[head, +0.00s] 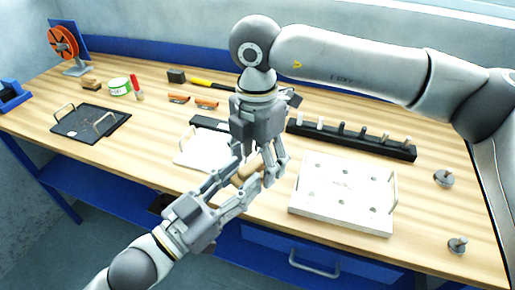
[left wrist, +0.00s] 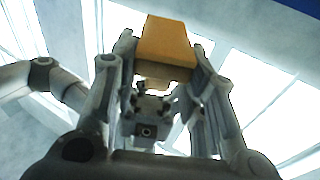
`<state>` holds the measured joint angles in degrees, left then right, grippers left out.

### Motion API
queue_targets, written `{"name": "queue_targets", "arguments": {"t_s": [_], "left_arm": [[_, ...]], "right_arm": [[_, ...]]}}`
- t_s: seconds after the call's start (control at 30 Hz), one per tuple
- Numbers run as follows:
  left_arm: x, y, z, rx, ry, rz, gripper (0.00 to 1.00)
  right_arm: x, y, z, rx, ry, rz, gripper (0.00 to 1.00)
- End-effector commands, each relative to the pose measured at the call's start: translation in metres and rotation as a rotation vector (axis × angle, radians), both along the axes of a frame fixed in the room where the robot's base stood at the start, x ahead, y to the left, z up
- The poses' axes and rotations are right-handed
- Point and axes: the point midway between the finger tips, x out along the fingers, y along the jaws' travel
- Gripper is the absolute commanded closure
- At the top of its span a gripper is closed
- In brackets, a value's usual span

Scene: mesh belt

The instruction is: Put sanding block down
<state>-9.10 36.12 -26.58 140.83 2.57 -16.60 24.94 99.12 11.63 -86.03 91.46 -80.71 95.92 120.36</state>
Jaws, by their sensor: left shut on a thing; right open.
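The sanding block (left wrist: 167,45) is a tan block held between the fingers of my left gripper (left wrist: 155,70) in the left wrist view. In the head view, the block (head: 246,171) shows only in part, as a tan patch between the grippers. My left gripper (head: 246,180) reaches in from the lower left and is shut on it, over the front of the workbench (head: 150,160). My right gripper (head: 260,168) hangs down from above, open, with its fingers right beside the block. Whether the right fingers touch the block cannot be told.
A white board with holes (head: 345,185) lies to the right, before a black peg rack (head: 350,140). A pale tray (head: 197,150) is partly hidden behind the grippers. A black tray (head: 85,125) lies left. Metal pieces (head: 443,178) stand far right. Bare wood separates the trays.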

Motion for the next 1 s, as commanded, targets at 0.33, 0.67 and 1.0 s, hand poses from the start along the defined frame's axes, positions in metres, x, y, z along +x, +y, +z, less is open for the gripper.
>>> {"name": "queue_targets", "arguments": {"t_s": [0.33, 0.67, 1.0], "left_arm": [[-0.0001, 0.0, 0.0006, -0.001, -0.001, 0.0, 1.0], [-0.0005, -0.0005, 0.001, -0.003, -0.002, -0.002, 0.58], [-0.0002, -0.0002, 0.0005, -0.001, -0.001, -0.001, 0.36]], "right_arm": [[0.0, 0.0, -0.0006, 0.001, 0.001, 0.0, 0.48], [0.0001, 0.0006, -0.0001, 0.003, 0.0, 0.001, 0.9], [0.0, 0.0004, -0.0002, 0.001, 0.0, 0.0, 0.91]]}}
